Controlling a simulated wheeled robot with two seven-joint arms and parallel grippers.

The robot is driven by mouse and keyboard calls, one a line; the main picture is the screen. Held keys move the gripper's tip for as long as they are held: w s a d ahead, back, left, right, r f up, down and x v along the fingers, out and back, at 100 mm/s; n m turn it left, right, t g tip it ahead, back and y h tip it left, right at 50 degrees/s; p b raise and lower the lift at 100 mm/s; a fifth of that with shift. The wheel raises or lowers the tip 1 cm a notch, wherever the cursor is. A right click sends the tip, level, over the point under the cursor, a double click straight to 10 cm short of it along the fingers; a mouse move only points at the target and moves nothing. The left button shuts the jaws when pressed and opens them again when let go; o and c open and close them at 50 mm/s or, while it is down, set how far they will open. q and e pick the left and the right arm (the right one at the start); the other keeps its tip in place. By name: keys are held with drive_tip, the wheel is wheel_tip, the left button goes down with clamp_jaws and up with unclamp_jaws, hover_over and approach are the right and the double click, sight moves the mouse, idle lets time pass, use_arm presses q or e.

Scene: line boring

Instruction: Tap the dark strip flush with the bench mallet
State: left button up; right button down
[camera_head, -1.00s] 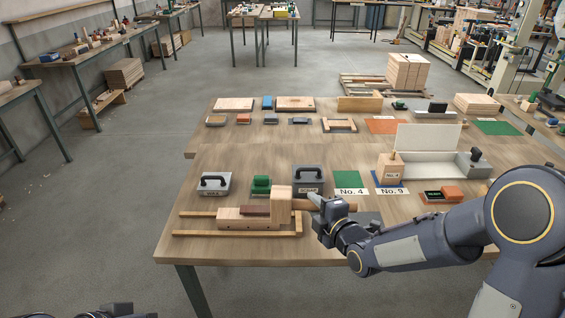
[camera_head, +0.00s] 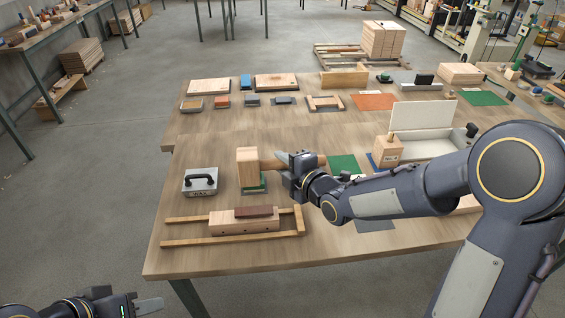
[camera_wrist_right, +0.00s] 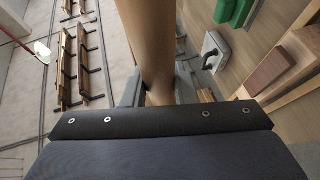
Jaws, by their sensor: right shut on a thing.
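The dark strip (camera_head: 254,212) is a reddish-brown bar lying along the top of a pale wooden block (camera_head: 238,224), its upper part showing above the block. The strip also shows at the right of the right wrist view (camera_wrist_right: 269,72). The bench mallet (camera_head: 247,168) has a pale block head and a brown handle. My right gripper (camera_head: 285,163) is shut on the handle, with the head held behind the strip in the picture, apart from it. The handle (camera_wrist_right: 150,40) runs up the middle of the wrist view. My left gripper (camera_head: 148,304) is at the bottom left edge, partly cut off.
A wooden rail frame (camera_head: 183,242) surrounds the block. A grey-white box with a black handle (camera_head: 199,182) stands left of the mallet. A green item (camera_head: 256,187) is partly hidden below the mallet. A white open case (camera_head: 425,130) stands right.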

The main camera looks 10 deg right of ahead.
drive_tip(key=shift+b, duration=0.65)
wheel_tip(320, 180, down, 7)
drive_tip(key=b, duration=0.8)
drive_tip(key=shift+r+b, duration=0.1)
drive_tip(key=shift+b, duration=0.2)
drive_tip(key=shift+b, duration=0.4)
wheel_tip(320, 180, up, 4)
drive_tip(key=shift+f+p, duration=0.2)
drive_tip(key=shift+p, duration=0.35)
